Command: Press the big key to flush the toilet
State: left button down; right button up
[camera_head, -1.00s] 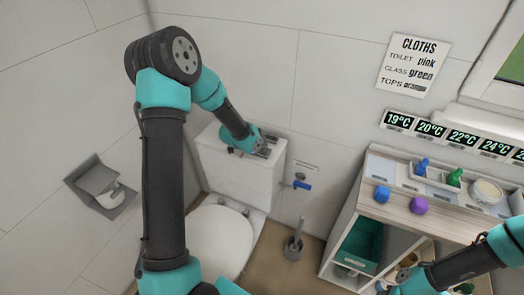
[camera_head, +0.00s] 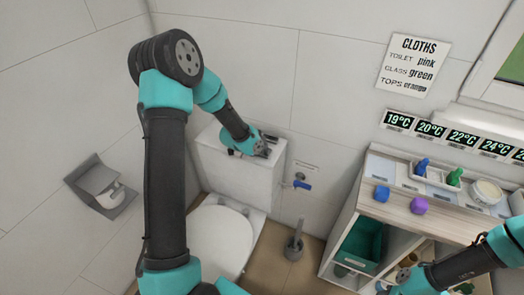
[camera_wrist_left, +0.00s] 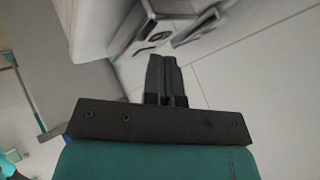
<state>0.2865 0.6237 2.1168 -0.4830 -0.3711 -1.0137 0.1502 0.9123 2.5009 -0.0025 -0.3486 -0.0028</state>
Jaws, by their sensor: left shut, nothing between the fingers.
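The white toilet (camera_head: 218,240) stands against the wall with its lid down. Its cistern (camera_head: 240,180) is behind the lid, and a dark flush plate (camera_head: 271,139) sits on the cistern top. My left gripper (camera_head: 264,151) is shut and empty, at the front edge of the cistern top, just in front of the plate. In the left wrist view the closed fingers (camera_wrist_left: 164,78) point toward the flush plate (camera_wrist_left: 150,38), whose key outlines show only partly. I cannot tell whether the fingertips touch anything.
A blue valve (camera_head: 302,185) is on the wall beside the cistern. A toilet brush (camera_head: 294,245) stands on the floor. A paper holder (camera_head: 102,187) is on the left wall.

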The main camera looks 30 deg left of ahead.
pick_arm(q)
jog(key=shift+f, duration=0.8)
dwell(0.9)
jog(key=shift+r, duration=1.35)
jog(key=shift+r, duration=2.5)
